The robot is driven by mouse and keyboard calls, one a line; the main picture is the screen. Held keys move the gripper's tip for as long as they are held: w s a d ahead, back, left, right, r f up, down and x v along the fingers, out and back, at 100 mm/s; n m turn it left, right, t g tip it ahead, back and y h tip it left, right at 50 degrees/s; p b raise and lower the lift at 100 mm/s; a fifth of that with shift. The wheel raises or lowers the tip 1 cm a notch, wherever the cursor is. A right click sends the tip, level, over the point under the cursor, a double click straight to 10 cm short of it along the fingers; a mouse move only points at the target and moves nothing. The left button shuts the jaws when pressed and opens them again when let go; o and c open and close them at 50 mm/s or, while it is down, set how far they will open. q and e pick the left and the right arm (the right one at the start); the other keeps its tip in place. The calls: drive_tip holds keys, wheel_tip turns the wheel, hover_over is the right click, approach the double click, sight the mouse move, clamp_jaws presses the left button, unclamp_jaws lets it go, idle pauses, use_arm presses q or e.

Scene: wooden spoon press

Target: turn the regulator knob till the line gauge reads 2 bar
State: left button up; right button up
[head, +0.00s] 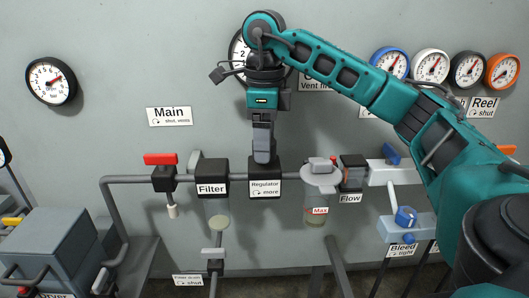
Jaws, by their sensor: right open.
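The regulator (265,182) is a black block with a white label reading "Regulator" and "more", set in the pipe run at the middle. My right gripper (263,154) points straight down at its top, with its grey fingers reaching the block. The fingers look edge-on. The knob is hidden by them, and I cannot tell whether they touch it. A white-faced gauge (237,52) behind my right wrist is mostly covered, so its reading is hidden. I cannot tell which gauge is the line gauge. My left gripper is out of view.
The filter (212,178) and red-handled main valve (160,160) are left of the regulator. A clear bowl marked "Max" (319,205) and the flow block (352,173) stand close on its right. A black-rimmed gauge (50,81) hangs at upper left; several coloured gauges (431,66) are at upper right.

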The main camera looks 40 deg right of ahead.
drive_tip(key=shift+f, duration=0.5)
drive_tip(key=c, duration=1)
